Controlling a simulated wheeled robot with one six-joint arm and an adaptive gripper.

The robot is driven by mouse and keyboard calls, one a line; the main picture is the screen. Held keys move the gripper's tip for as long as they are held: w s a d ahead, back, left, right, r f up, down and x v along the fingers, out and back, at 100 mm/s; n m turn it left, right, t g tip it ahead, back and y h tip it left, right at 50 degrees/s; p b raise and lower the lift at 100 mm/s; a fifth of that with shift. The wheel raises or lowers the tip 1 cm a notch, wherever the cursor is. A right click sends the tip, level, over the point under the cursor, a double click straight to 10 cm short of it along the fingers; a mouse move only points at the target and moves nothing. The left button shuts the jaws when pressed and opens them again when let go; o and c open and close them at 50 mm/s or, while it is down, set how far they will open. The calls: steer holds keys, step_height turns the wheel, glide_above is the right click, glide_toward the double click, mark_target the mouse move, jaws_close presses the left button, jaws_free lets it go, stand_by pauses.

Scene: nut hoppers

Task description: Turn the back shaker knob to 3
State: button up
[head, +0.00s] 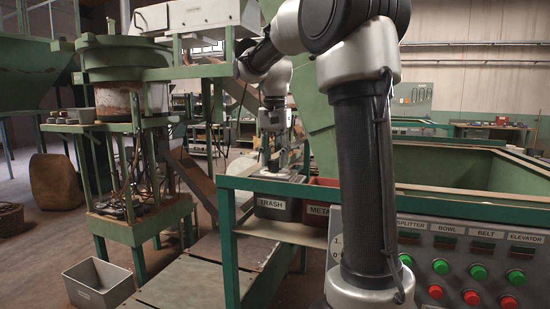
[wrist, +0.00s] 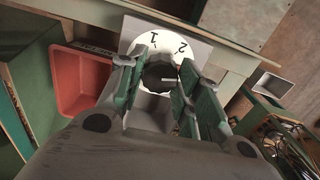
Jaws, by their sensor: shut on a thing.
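The knob (wrist: 158,76) is dark with a scalloped edge and sits on a white dial (wrist: 160,38) printed with 1 and 2. The rest of the dial is hidden by my fingers. A short light mark on the knob points toward the right finger in the wrist view. My gripper (wrist: 162,62) has its green-padded fingers on both sides of the knob and is shut on it. In the head view my gripper (head: 273,160) points down at the small panel on the green frame; the knob is too small to make out there.
A control panel (head: 460,262) with green and red buttons is at the lower right. A green bowl machine (head: 120,60) stands at left. A grey crate (head: 98,283) lies on the floor.

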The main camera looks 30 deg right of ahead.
mark_target(275, 160)
steer(key=shift+m, duration=1.6)
steer(key=o, duration=1)
steer(key=shift+o, duration=0.2)
step_height(275, 160, up, 12)
